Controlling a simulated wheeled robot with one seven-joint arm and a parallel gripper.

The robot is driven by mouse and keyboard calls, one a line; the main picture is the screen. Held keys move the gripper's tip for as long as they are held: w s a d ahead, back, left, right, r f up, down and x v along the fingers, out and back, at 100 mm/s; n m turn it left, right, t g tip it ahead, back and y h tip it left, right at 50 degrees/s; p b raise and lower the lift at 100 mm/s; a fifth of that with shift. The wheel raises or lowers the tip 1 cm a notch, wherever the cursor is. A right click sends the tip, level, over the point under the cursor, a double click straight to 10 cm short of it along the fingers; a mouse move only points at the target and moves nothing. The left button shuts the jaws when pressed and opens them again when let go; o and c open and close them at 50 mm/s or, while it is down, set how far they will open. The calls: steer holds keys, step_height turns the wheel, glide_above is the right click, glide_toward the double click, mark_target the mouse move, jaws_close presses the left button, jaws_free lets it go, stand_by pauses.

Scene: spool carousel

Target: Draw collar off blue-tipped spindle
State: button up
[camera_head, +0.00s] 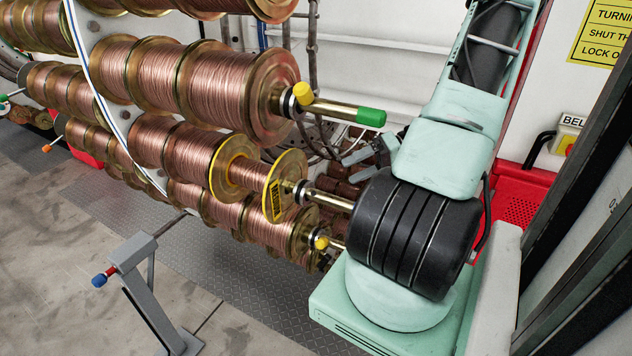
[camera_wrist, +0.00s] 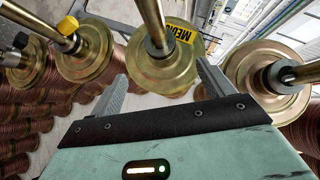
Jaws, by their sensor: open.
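No spindle with a visible blue tip shows; several tips are hidden or out of frame. In the head view, a metal spindle (camera_head: 332,199) runs out from a yellow-rimmed copper spool (camera_head: 240,172), its outer end hidden behind my arm. A metal collar (camera_head: 301,191) sits on it against the spool. In the wrist view, a spindle (camera_wrist: 151,18) with a collar (camera_wrist: 158,46) stands before a flange with a yellow label (camera_wrist: 185,35). My gripper (camera_wrist: 162,72) is open and empty, its fingers apart below that flange. In the head view its grey fingers are partly hidden by my arm.
Above is a green-tipped spindle (camera_head: 370,116) with a yellow-knobbed collar (camera_head: 303,94). Below is another yellow knob (camera_head: 321,243). A grey stand (camera_head: 145,285) with a blue-and-red end stands at lower left. A red perforated panel (camera_head: 512,210) is at right. Open floor lies at lower left.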

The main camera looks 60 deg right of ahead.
mark_target(346, 200)
steer(key=p+x, duration=0.3)
steer(key=x, duration=0.9)
steer(key=shift+a+p, duration=0.1)
steer(key=shift+p, duration=0.3)
steer(key=c, duration=1.3)
steer(key=shift+s+d+r, duration=0.1)
steer(key=shift+s+d, duration=0.1)
steer(key=shift+s, duration=2.05)
steer(key=shift+s+d+r, duration=0.1)
steer(key=shift+s+d, duration=0.05)
steer(key=shift+s, duration=2.05)
